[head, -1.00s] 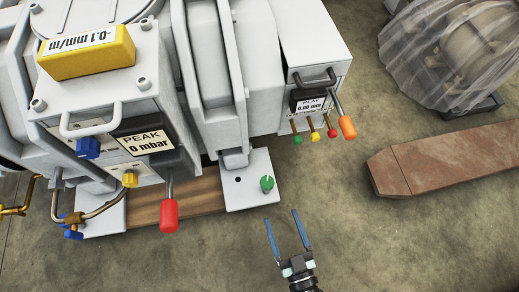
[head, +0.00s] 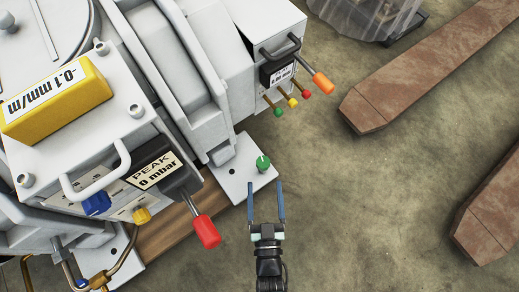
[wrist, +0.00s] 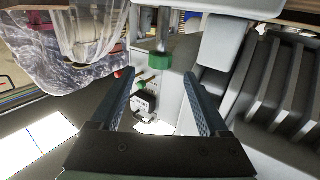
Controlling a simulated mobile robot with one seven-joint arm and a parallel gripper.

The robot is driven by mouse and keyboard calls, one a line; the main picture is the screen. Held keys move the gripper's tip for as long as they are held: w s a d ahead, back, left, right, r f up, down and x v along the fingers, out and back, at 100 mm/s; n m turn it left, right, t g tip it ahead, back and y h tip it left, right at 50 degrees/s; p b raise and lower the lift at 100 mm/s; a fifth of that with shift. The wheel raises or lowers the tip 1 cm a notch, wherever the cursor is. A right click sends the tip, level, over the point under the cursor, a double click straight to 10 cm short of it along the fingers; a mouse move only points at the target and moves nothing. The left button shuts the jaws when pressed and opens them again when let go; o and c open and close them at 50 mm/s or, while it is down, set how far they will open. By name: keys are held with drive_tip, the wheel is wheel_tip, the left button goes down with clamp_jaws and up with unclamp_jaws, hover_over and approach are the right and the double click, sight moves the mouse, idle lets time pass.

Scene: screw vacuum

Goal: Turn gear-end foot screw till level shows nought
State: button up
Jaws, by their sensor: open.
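The gear-end foot screw has a green slotted head (head: 263,163) and stands on a pale foot plate (head: 238,188) at the machine's corner. My gripper (head: 266,186) is open and empty, its two blue fingers pointing at the screw from just in front. In the wrist view the green head (wrist: 159,62) shows between and just beyond the fingertips (wrist: 160,82), centred and apparently untouched. The yellow level (head: 58,98) lies on top of the machine and reads -0.1 mm/m.
A red-tipped lever (head: 206,231) sticks out left of my gripper, beside a PEAK gauge (head: 157,171) reading 0 mbar. An orange-tipped lever (head: 322,83) and small coloured knobs lie beyond the screw. Rusty beams (head: 415,70) lie on the right; floor between is clear.

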sight(263, 157)
drive_tip(key=w+b, duration=0.1)
drive_tip(key=w, duration=0.2)
drive_tip(key=w+b, duration=0.2)
drive_tip(key=w, duration=0.1)
drive_tip(key=w+b, duration=0.1)
drive_tip(key=w, duration=0.2)
drive_tip(key=shift+w+a+f, duration=0.15)
drive_tip(key=shift+w+a, duration=0.15)
drive_tip(key=shift+w, duration=0.1)
drive_tip(key=shift+w+b, duration=0.4)
drive_tip(key=shift+w, duration=0.35)
drive_tip(key=shift+c, duration=0.2)
clamp_jaws()
